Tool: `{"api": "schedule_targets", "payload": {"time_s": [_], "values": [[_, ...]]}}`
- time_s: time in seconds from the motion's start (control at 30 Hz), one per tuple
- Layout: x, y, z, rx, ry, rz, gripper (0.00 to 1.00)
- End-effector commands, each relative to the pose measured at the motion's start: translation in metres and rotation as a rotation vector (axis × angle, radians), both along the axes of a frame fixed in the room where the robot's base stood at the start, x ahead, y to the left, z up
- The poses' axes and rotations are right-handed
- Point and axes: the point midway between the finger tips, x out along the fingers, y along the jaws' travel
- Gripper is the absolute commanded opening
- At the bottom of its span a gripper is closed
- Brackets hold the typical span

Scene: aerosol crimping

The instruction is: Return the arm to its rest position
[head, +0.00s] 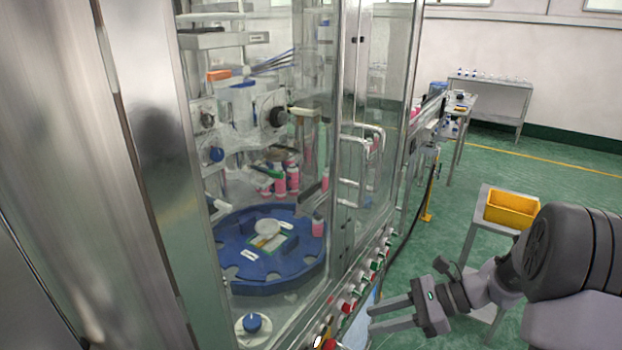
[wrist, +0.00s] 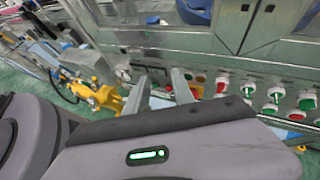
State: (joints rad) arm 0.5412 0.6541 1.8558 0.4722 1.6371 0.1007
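My gripper (head: 388,315) is at the lower right of the head view, with its two grey fingers apart and nothing between them. It points left toward the machine's front panel. In the wrist view my gripper's fingers (wrist: 160,90) also show, spread apart and empty, with the panel behind them. My arm comes in from the right edge of the head view.
The glass-walled crimping machine holds a blue rotary table (head: 235,275) and several pink cans (head: 292,177). Its door handle (head: 350,190) sticks out above a row of buttons (head: 345,305). A yellow bin (head: 511,208) stands on a small table behind my arm. Green floor (head: 570,165) lies open beyond.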

Motion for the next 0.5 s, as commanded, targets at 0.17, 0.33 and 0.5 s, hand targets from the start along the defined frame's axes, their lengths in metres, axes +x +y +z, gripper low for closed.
{"api": "schedule_targets", "payload": {"time_s": [0.17,0.33,0.5], "values": [[-0.081,0.056,0.074,-0.459,-0.347,0.401,0.30],[-0.154,0.070,0.107,-0.851,-0.726,0.707,0.30],[-0.188,0.066,0.117,-1.086,-0.990,0.857,0.30]]}}
